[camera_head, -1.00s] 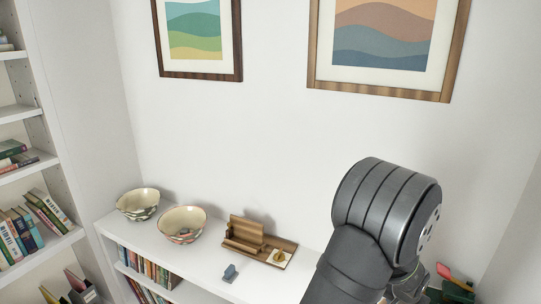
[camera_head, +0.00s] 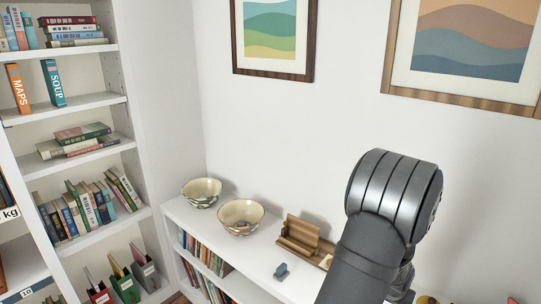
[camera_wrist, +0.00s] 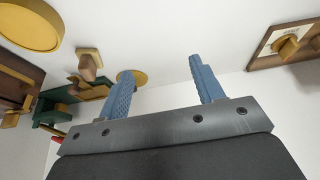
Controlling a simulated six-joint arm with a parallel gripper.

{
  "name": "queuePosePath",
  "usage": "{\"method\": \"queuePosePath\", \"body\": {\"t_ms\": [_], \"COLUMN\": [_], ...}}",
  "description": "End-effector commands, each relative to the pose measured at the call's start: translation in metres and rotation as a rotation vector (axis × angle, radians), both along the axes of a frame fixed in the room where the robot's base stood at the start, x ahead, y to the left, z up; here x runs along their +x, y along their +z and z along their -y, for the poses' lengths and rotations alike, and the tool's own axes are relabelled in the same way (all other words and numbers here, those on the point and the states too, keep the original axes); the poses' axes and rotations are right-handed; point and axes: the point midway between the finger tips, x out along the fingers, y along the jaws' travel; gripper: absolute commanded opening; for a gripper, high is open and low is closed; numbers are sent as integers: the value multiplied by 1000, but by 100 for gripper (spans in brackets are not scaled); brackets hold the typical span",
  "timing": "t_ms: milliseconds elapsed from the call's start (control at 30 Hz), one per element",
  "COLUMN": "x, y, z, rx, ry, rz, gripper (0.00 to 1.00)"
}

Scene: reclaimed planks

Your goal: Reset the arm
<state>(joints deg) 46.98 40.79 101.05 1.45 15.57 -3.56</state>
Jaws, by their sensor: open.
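My gripper (camera_wrist: 162,82) shows in the wrist view with its two blue fingers spread apart and nothing between them. It is open. In the head view my dark grey arm rises at the lower right, and the gripper itself is hidden behind or below it. The wrist view looks past the fingers at a pale surface, with a wooden board (camera_wrist: 265,55) at the upper right.
A low white bookcase (camera_head: 240,275) bears two patterned bowls (camera_head: 202,192) (camera_head: 240,229), a wooden desk organiser (camera_head: 299,236) and a small blue-grey object (camera_head: 281,270). A tall bookshelf (camera_head: 85,103) stands left. Framed pictures (camera_head: 313,40) (camera_head: 455,103) hang behind. Brown and green items crowd the wrist view's left.

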Motion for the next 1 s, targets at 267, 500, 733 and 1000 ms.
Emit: {"method": "queuePosePath", "body": {"t_ms": [267,500,733,1000], "x": [33,57,77,90], "y": [-5,-9,-12,-16], "z": [-47,-88,-129,-165], "rx": [0,0,-1,0], "ry": [98,183,263,330], "rz": [-1,-2,-1,-1], "gripper": [61,61,61,61]}}
